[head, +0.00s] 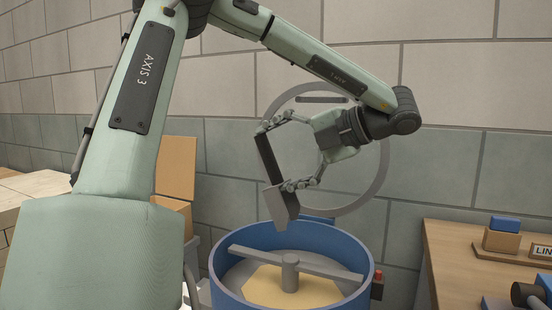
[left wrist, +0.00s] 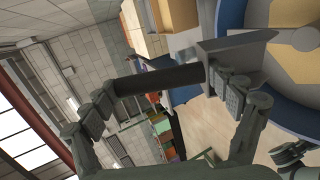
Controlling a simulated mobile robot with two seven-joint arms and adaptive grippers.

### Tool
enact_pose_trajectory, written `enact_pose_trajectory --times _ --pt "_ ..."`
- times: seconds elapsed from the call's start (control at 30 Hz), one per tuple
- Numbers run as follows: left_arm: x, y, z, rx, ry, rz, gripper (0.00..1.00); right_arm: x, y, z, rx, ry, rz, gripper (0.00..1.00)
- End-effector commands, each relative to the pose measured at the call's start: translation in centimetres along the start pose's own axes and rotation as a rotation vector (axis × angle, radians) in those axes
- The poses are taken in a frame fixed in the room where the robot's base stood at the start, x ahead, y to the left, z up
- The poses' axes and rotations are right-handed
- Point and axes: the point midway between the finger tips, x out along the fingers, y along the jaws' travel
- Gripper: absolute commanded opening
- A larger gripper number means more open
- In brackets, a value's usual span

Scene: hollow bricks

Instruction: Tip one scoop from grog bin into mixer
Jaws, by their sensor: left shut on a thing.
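My left gripper (head: 275,157) is shut on the dark handle of the scoop (head: 281,206). The scoop hangs steeply tilted above the mixer (head: 223,268), its grey pan lowest. The mixer is a blue drum with a grey paddle bar and hub, and tan material lies inside. In the left wrist view the fingers (left wrist: 165,98) grip the black handle, and the grey pan of the scoop (left wrist: 235,60) is at the upper right beside the blue mixer (left wrist: 230,14). I cannot identify the grog bin.
A wooden table (head: 450,240) stands right of the mixer with a blue-topped block (head: 502,233), a sign and a dark tool. Cardboard boxes (head: 175,170) are partly hidden behind my left arm. A grey ring (head: 384,165) shows against the tiled wall behind the gripper.

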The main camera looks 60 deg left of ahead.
Motion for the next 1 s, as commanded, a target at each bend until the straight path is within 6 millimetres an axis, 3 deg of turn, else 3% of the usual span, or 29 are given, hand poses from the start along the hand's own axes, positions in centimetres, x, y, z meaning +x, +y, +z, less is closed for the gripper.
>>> enact_pose_trajectory --times 0.57,0.63,0.9,1.0 --pt "-0.2 0.7 0.0 -0.004 0.000 -0.047 0.63 -0.7 0.1 -0.2 0.000 0.000 0.000 1.00" --pt "-0.6 1.4 0.0 -0.006 -0.002 -0.138 0.63 -1.6 0.2 -0.4 0.000 0.000 0.000 1.00" --pt "-1.5 3.7 0.1 -0.006 -0.007 -0.708 0.63 -1.1 0.2 -0.3 0.000 0.001 0.000 1.00" --pt "-1.9 4.4 0.0 -0.002 -0.006 -0.846 0.63 -1.1 0.2 -0.3 0.000 0.001 0.000 1.00"
